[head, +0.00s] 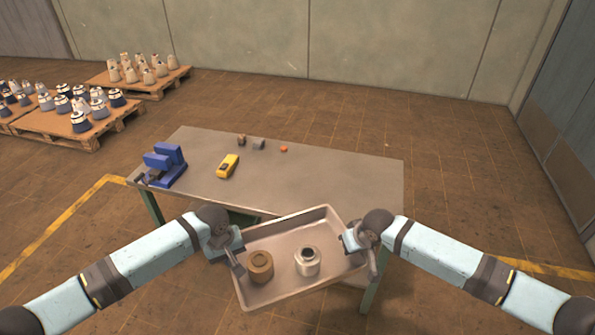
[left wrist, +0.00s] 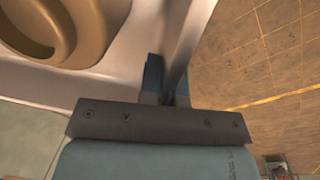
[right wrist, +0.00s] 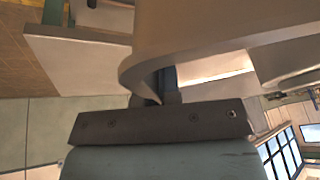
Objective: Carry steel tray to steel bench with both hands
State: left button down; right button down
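The steel tray (head: 283,287) is in front of the steel bench in the head view, slightly turned, its far edge overlapping the bench's near edge in the picture. It carries a brown ring-shaped part (head: 260,267) and a pale metal cylinder (head: 307,261). My left gripper (head: 234,262) is at the tray's left wall, and in the left wrist view (left wrist: 166,85) its fingers straddle the wall. My right gripper (head: 352,238) is at the tray's right wall, its fingers closed around the rim in the right wrist view (right wrist: 160,88).
A blue vise (head: 166,165) stands at the bench's left end. A yellow meter (head: 228,166) and several small items, one an orange ball (head: 284,149), lie near its middle and back. The bench's right half is clear. Pallets (head: 85,125) with cones stand far left.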

aim_at(298, 178)
jog(key=i+j+z, duration=0.1)
jog(key=i, duration=1.6)
